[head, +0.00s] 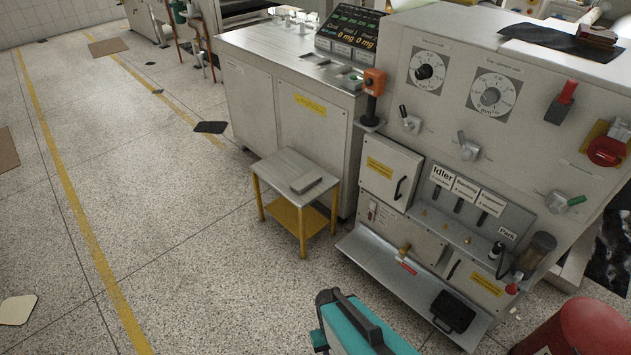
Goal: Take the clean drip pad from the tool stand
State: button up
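A small stand (283,168) with a grey top, yellow legs and a yellow lower shelf stands on the floor near the middle, in front of the grey cabinet; it looks like the tool stand. A flat grey rectangular pad (306,182) lies on its top near the right front side. It looks like the drip pad; whether it is clean cannot be told at this size. My gripper is not in view.
The machine panel (455,110) with dials and levers stands right of the stand, with a low tray (385,278) jutting out below. A black pad-like item (453,312) rests on that tray. A red drum (580,330) stands at bottom right. Speckled floor (190,250) left of the stand is open.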

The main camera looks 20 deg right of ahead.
aim_at(309, 179)
jog(key=u, duration=0.05)
jog(key=i, duration=0.8)
jog(key=u, duration=3.55)
jog(key=i, duration=0.15)
jog(key=z, duration=1.6)
